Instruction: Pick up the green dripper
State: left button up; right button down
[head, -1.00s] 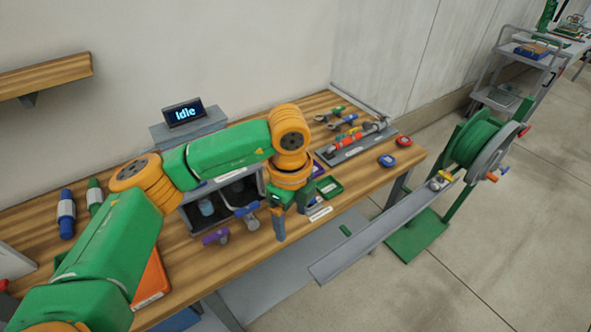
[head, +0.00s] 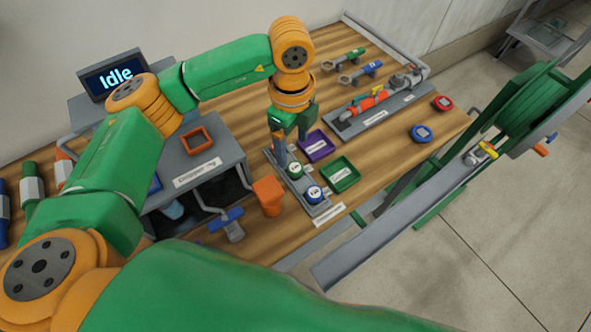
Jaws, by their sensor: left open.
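A small round green dripper (head: 295,170) with a white labelled top sits in a narrow grey holder (head: 323,208) near the bench's front edge. A matching blue one (head: 314,193) sits just in front of it in the same holder. My left gripper (head: 289,152) points down above the back end of the holder, just behind the green dripper. Its jaws are open, with nothing seen between them. One finger shows clearly beside the holder; the other is partly hidden. I cannot tell whether a finger touches the dripper. My right gripper is not in view.
A purple tray (head: 317,146) and a green tray (head: 344,176) lie right of the holder. An orange block (head: 268,195) and a grey stand (head: 190,165) are to its left. A grey fixture (head: 383,112) and a hose reel (head: 535,110) are farther right.

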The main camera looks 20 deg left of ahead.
aim_at(295, 167)
pick_arm(q)
notch_tip(295, 167, down, 2)
jog(key=shift+s+d+f+b, duration=0.1)
jog(key=shift+s+b, duration=0.05)
jog(key=shift+b, duration=0.3)
jog(key=shift+f+p, duration=0.3)
jog(key=shift+p, duration=0.05)
jog(key=f, duration=0.2)
jog(key=f+p, duration=0.1)
jog(key=w+f+p, duration=0.1)
jog(key=f, duration=0.1)
jog(key=shift+f, duration=0.6)
grip_shut()
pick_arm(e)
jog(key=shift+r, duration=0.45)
